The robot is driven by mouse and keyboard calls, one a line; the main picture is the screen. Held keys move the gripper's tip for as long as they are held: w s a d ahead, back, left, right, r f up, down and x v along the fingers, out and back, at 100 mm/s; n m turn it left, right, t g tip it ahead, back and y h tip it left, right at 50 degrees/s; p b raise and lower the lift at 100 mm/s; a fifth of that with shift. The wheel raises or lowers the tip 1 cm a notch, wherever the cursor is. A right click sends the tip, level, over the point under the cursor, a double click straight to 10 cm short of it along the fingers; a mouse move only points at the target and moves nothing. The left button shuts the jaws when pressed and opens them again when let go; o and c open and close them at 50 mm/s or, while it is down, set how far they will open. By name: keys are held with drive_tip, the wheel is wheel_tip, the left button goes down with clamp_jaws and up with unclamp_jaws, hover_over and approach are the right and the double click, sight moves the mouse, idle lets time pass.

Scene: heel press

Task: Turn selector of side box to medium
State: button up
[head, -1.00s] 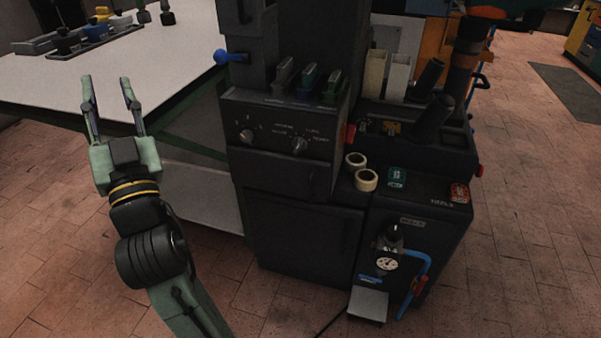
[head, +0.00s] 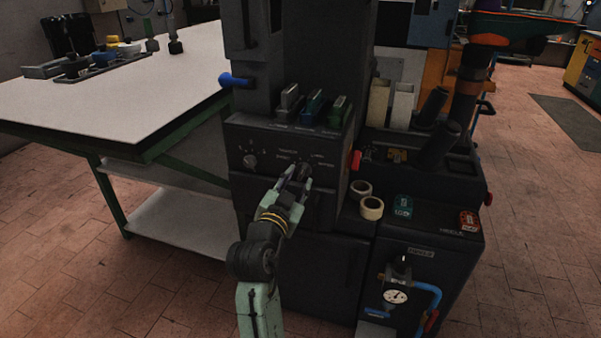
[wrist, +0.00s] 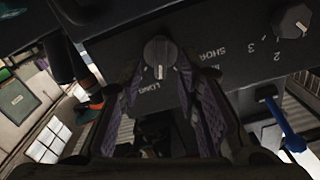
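The dark box (head: 245,185) on the machine's front carries two round selector knobs. The right knob (head: 305,167) is partly covered by my gripper (head: 297,175) in the head view. In the wrist view this dark knob (wrist: 160,48) lies ahead of and between my fingertips. Its pale mark points down in that picture, toward the word LONG. SHORT is to its right, and another label is partly hidden by a finger. My gripper (wrist: 160,78) is open, one finger on each side of the knob; contact cannot be told.
The left knob (head: 250,160), with numbers around it, also shows in the wrist view (wrist: 292,21). A blue-ended lever (head: 235,80) sticks out at upper left. Tape rolls (head: 371,208) lie at right. A white table (head: 110,95) stands at left.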

sight(301, 174)
drive_tip(key=shift+x, duration=1.6)
clamp_jaws()
